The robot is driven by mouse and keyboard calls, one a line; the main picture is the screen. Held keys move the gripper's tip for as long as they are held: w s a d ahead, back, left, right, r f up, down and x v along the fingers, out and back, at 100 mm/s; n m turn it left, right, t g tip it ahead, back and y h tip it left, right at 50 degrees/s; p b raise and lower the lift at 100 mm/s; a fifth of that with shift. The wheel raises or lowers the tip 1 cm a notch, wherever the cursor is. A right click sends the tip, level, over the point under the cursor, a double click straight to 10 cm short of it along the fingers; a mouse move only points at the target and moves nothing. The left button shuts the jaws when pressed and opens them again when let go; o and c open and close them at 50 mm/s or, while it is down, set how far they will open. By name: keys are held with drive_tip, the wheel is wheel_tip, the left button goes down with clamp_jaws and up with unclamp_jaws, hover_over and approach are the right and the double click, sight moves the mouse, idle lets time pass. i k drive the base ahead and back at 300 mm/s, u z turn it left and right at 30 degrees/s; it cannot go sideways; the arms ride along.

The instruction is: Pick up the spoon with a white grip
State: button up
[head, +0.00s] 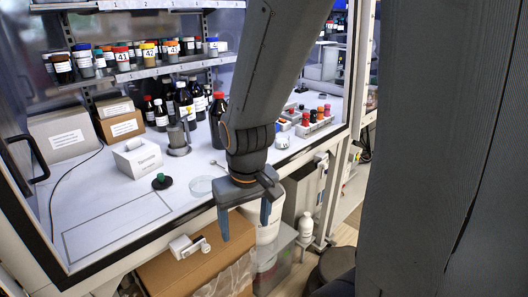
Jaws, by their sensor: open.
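My gripper (245,219) hangs in front of the bench's front edge, pointing down with its two blue-grey fingers apart and nothing between them. I cannot make out a spoon with a white grip for certain. A small thin item (217,164) lies on the bench just left of my arm, partly cut off by it, and is too small to identify. My arm hides part of the white worktop (110,211) behind it.
A clear shallow dish (202,186) lies near the bench edge beside my gripper. A white box (138,157), a dark green knob-like item (161,181) and dark bottles (184,104) stand farther left and back. The front left worktop is clear. A cardboard box (195,265) is below.

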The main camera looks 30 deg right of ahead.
sight(213, 163)
drive_tip(key=z, duration=1.65)
drive_tip(key=k, duration=0.95)
drive_tip(key=u, duration=1)
drive_tip(key=i, duration=1)
